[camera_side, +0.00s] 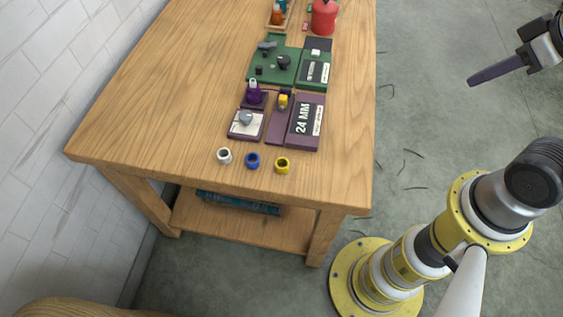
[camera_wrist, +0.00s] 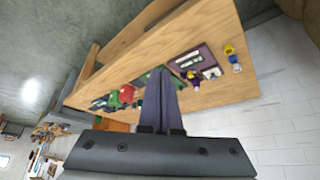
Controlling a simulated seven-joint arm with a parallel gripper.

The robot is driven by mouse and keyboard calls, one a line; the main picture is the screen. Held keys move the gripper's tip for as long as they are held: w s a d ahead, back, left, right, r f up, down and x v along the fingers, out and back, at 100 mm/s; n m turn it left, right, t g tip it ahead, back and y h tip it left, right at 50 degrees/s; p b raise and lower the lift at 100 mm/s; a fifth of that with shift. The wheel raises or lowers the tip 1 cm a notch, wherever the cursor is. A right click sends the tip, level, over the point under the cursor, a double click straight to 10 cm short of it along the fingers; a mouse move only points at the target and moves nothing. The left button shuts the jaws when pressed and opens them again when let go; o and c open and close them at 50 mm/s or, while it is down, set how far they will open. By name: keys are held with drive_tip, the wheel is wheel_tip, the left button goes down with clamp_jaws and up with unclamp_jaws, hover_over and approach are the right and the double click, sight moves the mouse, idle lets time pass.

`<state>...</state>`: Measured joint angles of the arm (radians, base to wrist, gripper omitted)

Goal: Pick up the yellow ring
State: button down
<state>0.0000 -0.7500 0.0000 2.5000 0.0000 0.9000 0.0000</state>
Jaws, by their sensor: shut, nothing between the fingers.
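The yellow ring (camera_side: 282,165) stands near the front edge of the wooden table, at the right end of a row of rings. A blue ring (camera_side: 252,160) is to its left, and a white ring (camera_side: 224,156) is left of that. In the wrist view the yellow ring (camera_wrist: 229,49) is small, at the upper right. My gripper (camera_side: 471,82) is off to the right of the table, well apart from the ring. Its dark fingers (camera_wrist: 160,85) are together and empty.
The wooden table (camera_side: 150,120) has a clear left half. Behind the rings lie purple trays, a box marked 24 MM (camera_side: 305,121), green trays (camera_side: 278,67) and a red container (camera_side: 323,17). A white wall (camera_side: 40,120) borders the left.

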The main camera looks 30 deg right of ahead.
drive_tip(key=c, duration=1.6)
unclamp_jaws()
drive_tip(key=shift+c, duration=1.9)
unclamp_jaws()
